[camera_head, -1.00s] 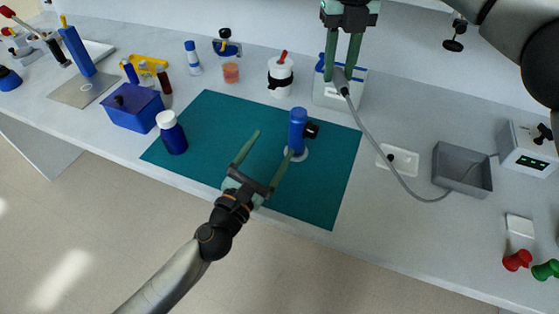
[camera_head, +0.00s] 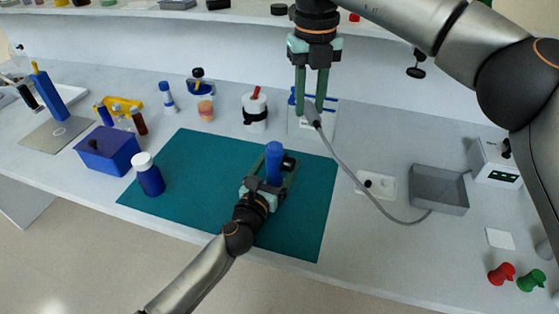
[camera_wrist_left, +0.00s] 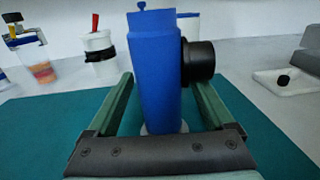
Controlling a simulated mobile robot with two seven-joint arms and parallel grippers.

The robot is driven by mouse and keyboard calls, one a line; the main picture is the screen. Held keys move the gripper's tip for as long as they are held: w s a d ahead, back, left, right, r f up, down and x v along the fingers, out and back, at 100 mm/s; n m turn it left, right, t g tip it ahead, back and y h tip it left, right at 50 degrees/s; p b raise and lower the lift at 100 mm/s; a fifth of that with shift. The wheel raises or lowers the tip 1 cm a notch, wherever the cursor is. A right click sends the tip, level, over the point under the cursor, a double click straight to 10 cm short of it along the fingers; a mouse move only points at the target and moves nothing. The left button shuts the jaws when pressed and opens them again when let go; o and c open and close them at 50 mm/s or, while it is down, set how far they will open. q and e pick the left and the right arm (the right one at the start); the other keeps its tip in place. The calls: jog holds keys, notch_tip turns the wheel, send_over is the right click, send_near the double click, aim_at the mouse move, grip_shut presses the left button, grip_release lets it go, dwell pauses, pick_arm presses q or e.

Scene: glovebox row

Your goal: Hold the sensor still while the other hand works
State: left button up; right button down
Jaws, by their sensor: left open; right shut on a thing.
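My right gripper (camera_head: 311,105) comes down from the top and is shut on a grey sensor (camera_head: 312,116) with a grey cable. It holds the sensor in front of a white stand with blue parts (camera_head: 326,127) at the back of the bench. A blue upright cylinder (camera_head: 273,162) with a black side knob (camera_head: 289,163) stands on the teal mat (camera_head: 215,195). My left gripper (camera_head: 270,172) is open, with one finger on each side of the cylinder. In the left wrist view, the cylinder (camera_wrist_left: 158,75) is between the green fingers, with visible gaps beside it.
A blue bottle with a white cap (camera_head: 150,178) stands on the mat's left side. A white jar (camera_head: 254,112) stands behind the mat. The mat's front is clear.

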pick_arm(q)
jog(key=shift+w+d, duration=0.25)
jog(key=shift+w, duration=0.35)
grip_shut()
dwell(0.4)
dwell(0.9)
pick_arm(e)
jog(key=s+d+f+n, duration=0.2)
jog(key=d+f+n, duration=0.1)
jog(key=f+n, duration=0.2)
jog(key=s+d+f+n, duration=0.2)
jog(key=f+n, duration=0.4)
jog(key=f, duration=0.3)
jog(key=shift+d+f, duration=0.25)
jog(key=shift+d, duration=0.5)
